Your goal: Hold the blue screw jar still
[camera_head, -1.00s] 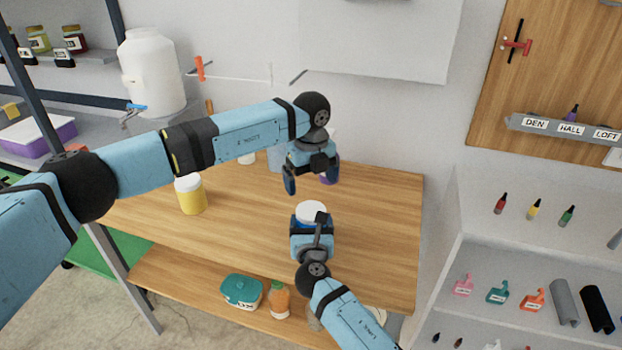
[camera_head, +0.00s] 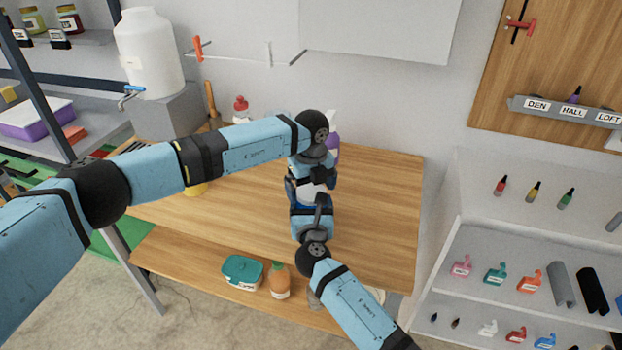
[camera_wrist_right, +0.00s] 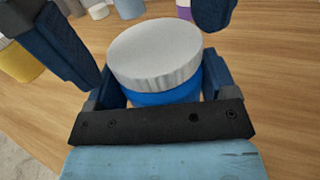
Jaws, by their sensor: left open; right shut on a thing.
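The blue screw jar has a white ribbed lid (camera_wrist_right: 155,50) and a blue body (camera_wrist_right: 165,97), and stands upright on the wooden table (camera_head: 375,200). In the head view the jar (camera_head: 313,205) is partly hidden by both grippers. My right gripper (camera_head: 313,217) is shut on the blue body from the near side, below the lid. My left gripper (camera_head: 309,182) is open just above the jar. In the right wrist view, dark blue fingers of my left gripper show on either side of the lid, apart from it.
A yellow jar (camera_head: 195,188) stands at the left of the table, partly behind my left arm. A red-capped bottle (camera_head: 241,108) and a purple item (camera_head: 333,146) stand at the back. The table's right side is clear. A white shelf unit (camera_head: 500,225) stands to the right.

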